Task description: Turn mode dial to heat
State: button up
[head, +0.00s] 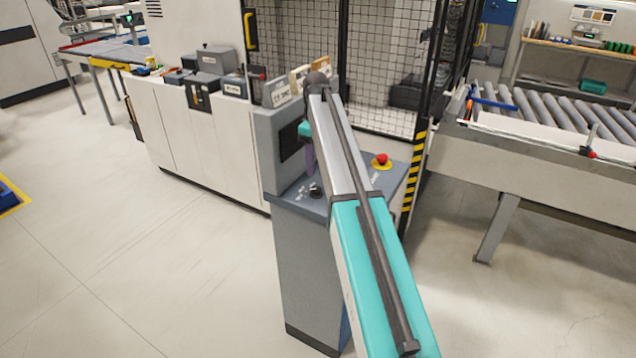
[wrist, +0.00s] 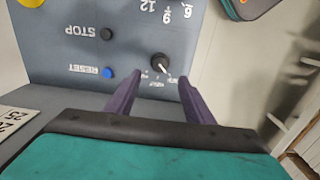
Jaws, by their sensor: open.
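The mode dial (wrist: 160,62) is a black round knob with a white pointer line, on a grey control panel (wrist: 60,50). In the wrist view it lies just beyond my gripper (wrist: 158,83), between the lines of its two purple fingers. The fingers are open and apart from the dial.
The panel also carries a black STOP button (wrist: 107,34), a blue RESET button (wrist: 108,72) and printed numbers. A red emergency button (head: 381,159) on a yellow base is at the pedestal's right.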

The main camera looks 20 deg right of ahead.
aim_at(317, 188)
jog(key=shift+f+p, duration=1.65)
jog(key=shift+f, duration=3)
jog(key=shift+c, duration=0.5)
jog(key=c, duration=0.9)
jog(key=shift+c, duration=0.2)
jog(key=shift+m+b, duration=0.3)
jog(key=shift+m, duration=0.1)
jog(key=m+b, duration=0.2)
jog(key=m, duration=0.2)
jog(key=shift+f, duration=0.1)
jog(key=shift+m+b, duration=0.85)
jog(key=shift+m, duration=1.25)
